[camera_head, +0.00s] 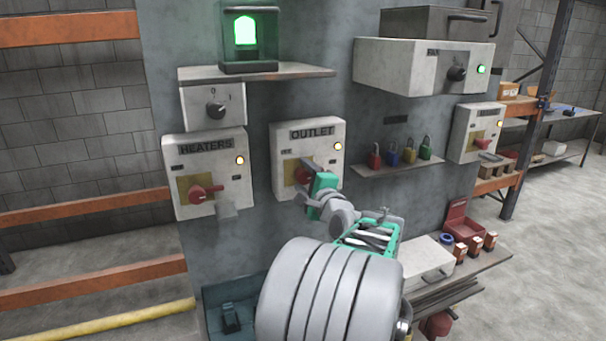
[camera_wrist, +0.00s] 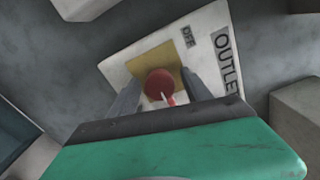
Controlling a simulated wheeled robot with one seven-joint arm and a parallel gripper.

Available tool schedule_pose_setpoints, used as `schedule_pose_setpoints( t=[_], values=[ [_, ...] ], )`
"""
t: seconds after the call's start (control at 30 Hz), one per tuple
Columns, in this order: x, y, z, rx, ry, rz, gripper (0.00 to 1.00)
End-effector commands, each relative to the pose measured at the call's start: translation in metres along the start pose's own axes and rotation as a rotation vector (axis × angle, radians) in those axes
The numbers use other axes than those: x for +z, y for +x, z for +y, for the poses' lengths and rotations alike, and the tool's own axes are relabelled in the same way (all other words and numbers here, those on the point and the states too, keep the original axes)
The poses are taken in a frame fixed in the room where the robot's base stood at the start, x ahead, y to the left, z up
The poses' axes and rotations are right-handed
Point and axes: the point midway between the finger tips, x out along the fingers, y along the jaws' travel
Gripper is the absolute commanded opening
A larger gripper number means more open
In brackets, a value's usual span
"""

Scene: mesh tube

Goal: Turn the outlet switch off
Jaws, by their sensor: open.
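The outlet box (camera_head: 330,142) is a white panel on the grey wall with an OUTLET label and a lit yellow lamp. Its red switch knob (camera_head: 303,175) sits on a yellow plate, partly hidden by my gripper (camera_head: 309,172) in the head view. In the wrist view the outlet box (camera_wrist: 205,45) is tilted, with an OFF label beside the yellow plate. There the red knob (camera_wrist: 159,84) lies between the two fingers of my open gripper (camera_wrist: 162,92). I cannot tell whether the fingers touch the knob.
The heaters box (camera_head: 215,150) with its own red knob is left of the outlet box. A shelf with several coloured padlocks (camera_head: 400,155) is on the right. A shelf bearing a green-lit lamp (camera_head: 248,40) is above.

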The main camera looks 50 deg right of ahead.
Motion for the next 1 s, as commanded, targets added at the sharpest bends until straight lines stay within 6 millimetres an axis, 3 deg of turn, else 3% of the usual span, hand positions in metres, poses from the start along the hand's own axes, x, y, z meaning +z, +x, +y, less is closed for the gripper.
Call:
schedule_pose_setpoints(
  t=[0.23, 0.9, 1.0],
  values=[
    [0.0019, 0.0018, 0.0005, 0.001, -0.001, -0.003, 0.56],
    [0.002, 0.0015, 0.0005, 0.001, -0.002, -0.004, 0.01],
    [0.0019, 0.0015, 0.0005, 0.001, -0.002, -0.004, 0.0]
  ],
)
